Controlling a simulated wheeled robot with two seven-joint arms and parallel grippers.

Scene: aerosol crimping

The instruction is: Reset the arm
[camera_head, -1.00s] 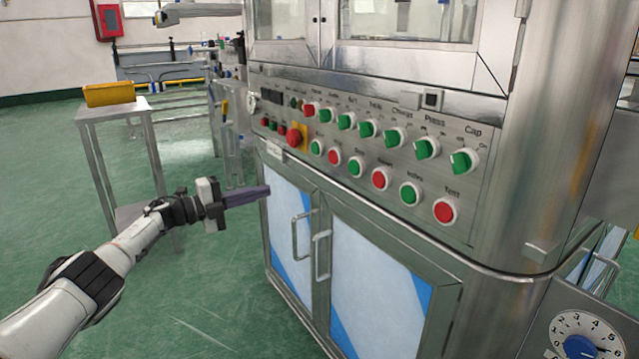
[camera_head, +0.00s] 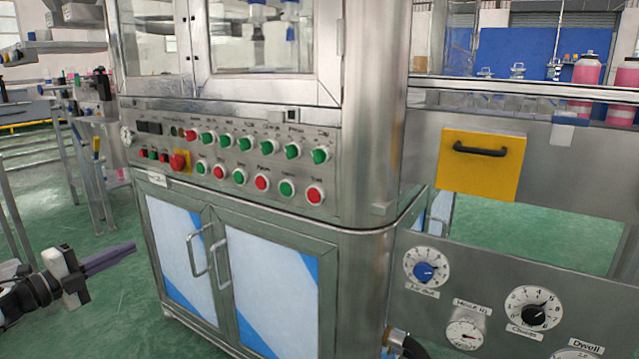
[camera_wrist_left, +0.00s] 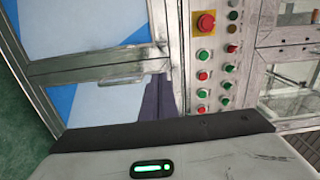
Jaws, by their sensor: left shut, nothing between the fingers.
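My left gripper (camera_head: 108,259) shows at the lower left of the head view, its dark purple-grey fingers together and empty, pointing right toward the machine's cabinet. It is apart from the cabinet doors (camera_head: 268,285). In the left wrist view the fingers (camera_wrist_left: 158,102) show in front of the cabinet and beside the button panel. My right gripper is in neither view.
The steel machine carries a control panel (camera_head: 330,150) with green and red knobs and a red emergency button (camera_head: 178,162). Green floor (camera_head: 120,310) is clear left of the cabinet.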

